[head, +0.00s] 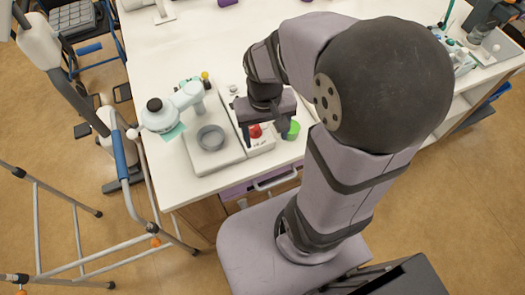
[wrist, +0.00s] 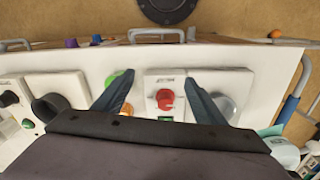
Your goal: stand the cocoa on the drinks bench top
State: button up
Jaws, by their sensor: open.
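No label shows which thing is the cocoa. A small red round item (head: 255,130) sits on a narrow white unit with a green patch, and it also shows in the wrist view (wrist: 165,98). My gripper (head: 265,136) is open above this unit. In the wrist view its two fingers (wrist: 153,84) stand apart, with the red item seen between them and nothing held. A green item (head: 292,130) is to the right of the red one. It shows by a finger in the wrist view (wrist: 121,76), with an orange item (wrist: 127,108) partly hidden by that finger.
A white unit with a grey round dish (head: 210,138) stands left of the red item on the white bench top (head: 170,62). A pale green-and-white device (head: 172,108) is farther left. A drawer handle (head: 275,179) juts from the bench front. The bench top behind is mostly clear.

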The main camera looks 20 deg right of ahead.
jog(key=s+a, duration=0.1)
jog(key=s+n, duration=0.1)
jog(key=s+a+f+n, duration=0.1)
jog(key=s, duration=0.1)
jog(key=shift+a+f, duration=0.1)
jog(key=shift+a, duration=0.25)
dwell(0.9)
